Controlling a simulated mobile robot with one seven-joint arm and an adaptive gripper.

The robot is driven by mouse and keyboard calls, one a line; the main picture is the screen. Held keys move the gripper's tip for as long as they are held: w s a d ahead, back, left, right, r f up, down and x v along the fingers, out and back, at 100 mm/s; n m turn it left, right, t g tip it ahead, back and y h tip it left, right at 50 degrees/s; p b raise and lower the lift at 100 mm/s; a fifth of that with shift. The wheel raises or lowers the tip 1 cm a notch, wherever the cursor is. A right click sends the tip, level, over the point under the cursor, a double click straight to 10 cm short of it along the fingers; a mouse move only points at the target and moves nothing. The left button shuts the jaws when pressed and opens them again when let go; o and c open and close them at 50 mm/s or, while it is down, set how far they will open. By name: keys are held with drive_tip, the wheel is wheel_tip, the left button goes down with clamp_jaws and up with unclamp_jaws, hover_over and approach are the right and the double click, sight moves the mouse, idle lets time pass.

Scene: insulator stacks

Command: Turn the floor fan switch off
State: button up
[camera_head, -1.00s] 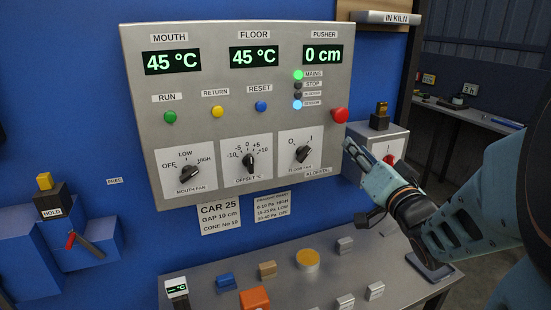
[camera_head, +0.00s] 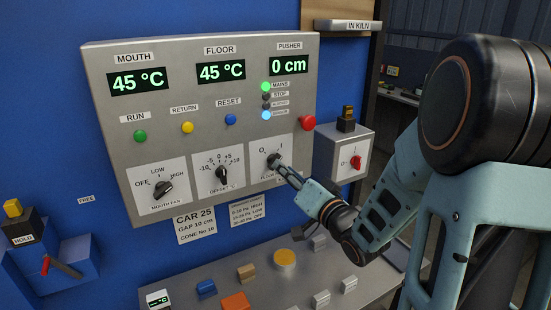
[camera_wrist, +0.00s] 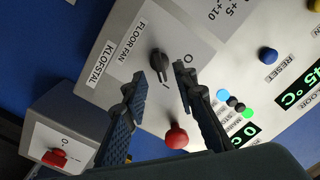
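The floor fan switch (camera_head: 273,159) is a dark rotary knob on a white plate at the lower right of the grey control panel (camera_head: 300,95). It has O and I marks. In the wrist view the knob (camera_wrist: 159,64) lies just beyond the fingertips, its long axis toward the I mark. My gripper (camera_head: 284,171) is at the plate, its fingertips close to the knob and covering part of the label. In the wrist view my gripper (camera_wrist: 162,82) is open, the fingers on either side of the knob's line. Contact with the knob cannot be told.
A red button (camera_head: 308,123) sits right of the knob, close to one finger in the wrist view. The offset knob (camera_head: 222,174) and mouth fan knob (camera_head: 163,188) are to the left. A grey box with a red switch (camera_head: 355,162) stands right. A bench with blocks (camera_head: 285,258) lies below.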

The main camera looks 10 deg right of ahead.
drive_tip(key=shift+x, duration=2.25)
drive_tip(key=shift+c, duration=0.2)
drive_tip(key=shift+r, duration=0.1)
clamp_jaws()
